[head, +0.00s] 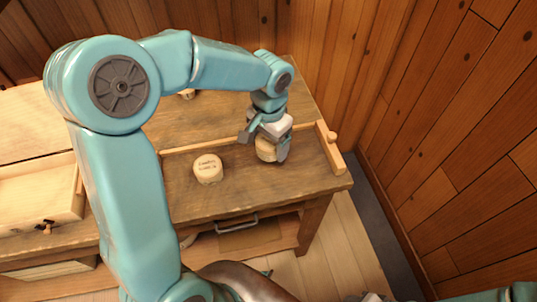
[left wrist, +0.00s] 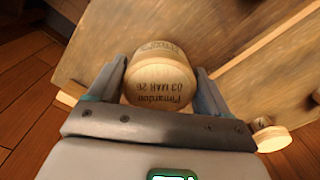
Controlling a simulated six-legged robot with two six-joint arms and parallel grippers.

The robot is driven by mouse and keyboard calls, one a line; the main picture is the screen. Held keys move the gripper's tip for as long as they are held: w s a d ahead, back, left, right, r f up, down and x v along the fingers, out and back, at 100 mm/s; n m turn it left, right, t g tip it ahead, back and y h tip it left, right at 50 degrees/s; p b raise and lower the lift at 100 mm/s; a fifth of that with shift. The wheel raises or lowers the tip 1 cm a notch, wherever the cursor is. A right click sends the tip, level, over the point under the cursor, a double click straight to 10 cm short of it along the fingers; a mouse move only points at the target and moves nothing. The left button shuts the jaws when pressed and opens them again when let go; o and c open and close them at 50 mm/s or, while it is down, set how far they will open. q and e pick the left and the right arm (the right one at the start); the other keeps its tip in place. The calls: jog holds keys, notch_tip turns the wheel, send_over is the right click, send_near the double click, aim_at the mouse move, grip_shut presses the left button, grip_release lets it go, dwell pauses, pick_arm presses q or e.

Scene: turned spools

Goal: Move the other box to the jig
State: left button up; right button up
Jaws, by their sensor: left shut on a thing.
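My left gripper (head: 265,146) is shut on a round, pale wooden box (head: 266,154) over the right part of the workbench. In the left wrist view the same box (left wrist: 158,78) sits between the two fingers, its dark lettering upside down and including "03 MAR 26". I cannot tell whether it touches the bench top. Another round, pale box (head: 208,168) with small dark lettering stands on the bench to the left, apart from the gripper. My right gripper is not in view.
The bench top (head: 235,195) is bare in front of the boxes. An open drawer or tray (head: 38,195) is at the left. A small pale thing (head: 187,94) lies behind my arm. Plank walls (head: 450,130) close off the right and back.

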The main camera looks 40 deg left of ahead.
aim_at(269, 164)
pick_arm(q)
jog(key=shift+w+a+f, duration=0.1)
jog(key=shift+w+f, duration=0.05)
jog(key=shift+f, duration=0.45)
notch_tip(269, 164, down, 4)
jog(key=shift+f, duration=0.25)
jog(key=shift+f+b, duration=0.15)
jog(key=shift+b, duration=0.2)
jog(key=o, duration=1)
jog(key=shift+c, duration=0.2)
jog(key=shift+s+r, duration=0.2)
jog(key=shift+r, duration=0.1)
notch_tip(269, 164, up, 12)
jog(key=shift+w+f+p, duration=0.15)
jog(key=shift+f+p, duration=0.1)
jog(key=shift+p, duration=0.3)
jog(key=shift+r, duration=0.25)
jog(key=shift+f, duration=0.1)
